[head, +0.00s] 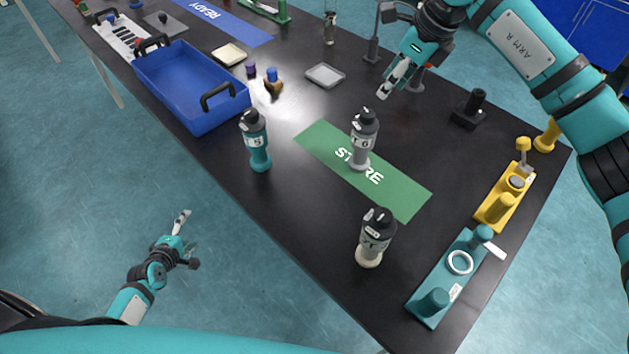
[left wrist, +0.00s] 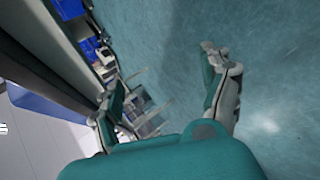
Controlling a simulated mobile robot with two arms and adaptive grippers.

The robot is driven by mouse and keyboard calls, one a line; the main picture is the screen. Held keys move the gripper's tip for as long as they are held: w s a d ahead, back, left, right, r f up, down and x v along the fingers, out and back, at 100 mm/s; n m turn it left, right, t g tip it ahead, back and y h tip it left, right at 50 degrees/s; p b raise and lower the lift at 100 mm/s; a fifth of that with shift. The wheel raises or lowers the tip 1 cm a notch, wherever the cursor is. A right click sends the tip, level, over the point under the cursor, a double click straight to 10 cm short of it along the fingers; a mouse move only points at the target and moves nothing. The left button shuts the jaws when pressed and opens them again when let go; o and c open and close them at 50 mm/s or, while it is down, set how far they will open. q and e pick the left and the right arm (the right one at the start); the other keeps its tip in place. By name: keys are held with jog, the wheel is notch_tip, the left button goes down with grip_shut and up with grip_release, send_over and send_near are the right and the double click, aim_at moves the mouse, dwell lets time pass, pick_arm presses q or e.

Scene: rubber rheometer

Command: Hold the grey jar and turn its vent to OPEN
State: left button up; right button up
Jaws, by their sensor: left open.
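The grey jar (head: 361,152) stands upright on the green STORE mat (head: 410,197), with a dark grey cap on top. The setting of its vent is too small to read. My left gripper (head: 184,240) is open and empty over the floor, off the table's near left edge, well away from the jar. Its two spread fingers also show in the left wrist view (left wrist: 165,90). My right gripper (head: 386,88) hangs above the table behind and slightly right of the grey jar, apart from it. Its fingers overlap in view, so its opening is unclear.
A teal jar (head: 260,155) stands left of the mat and a cream jar (head: 370,255) in front of it. A blue crate (head: 180,95) is at the left edge. Teal (head: 445,285) and yellow (head: 497,205) fixtures stand at right. The table between crate and mat is partly clear.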

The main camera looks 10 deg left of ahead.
aim_at(357, 143)
pick_arm(q)
jog(key=w+d+r+n+t+h, duration=0.1)
jog(key=w+d+r+n+t, duration=0.25)
jog(key=r, duration=0.75)
jog(key=w+a+r+n+t+h, duration=0.15)
jog(key=w+r+n, duration=0.4)
jog(key=r, duration=0.65)
jog(key=d+h, duration=0.1)
jog(key=d, duration=0.6)
jog(key=s+d+n+h, duration=0.1)
jog(key=d+h, duration=0.1)
jog(key=d, duration=0.5)
jog(key=s+d+n+h, duration=0.1)
jog(key=d, duration=0.6)
jog(key=shift+d+f, duration=0.15)
jog(key=shift+f, duration=0.05)
jog(key=s+d+r+h, duration=0.1)
jog(key=d+r+h, duration=0.25)
jog(key=d, duration=0.85)
jog(key=x, duration=1.1)
jog(key=f+x, duration=0.1)
jog(key=x, duration=0.5)
jog(key=shift+s+d, duration=0.2)
jog(key=shift+d, duration=0.15)
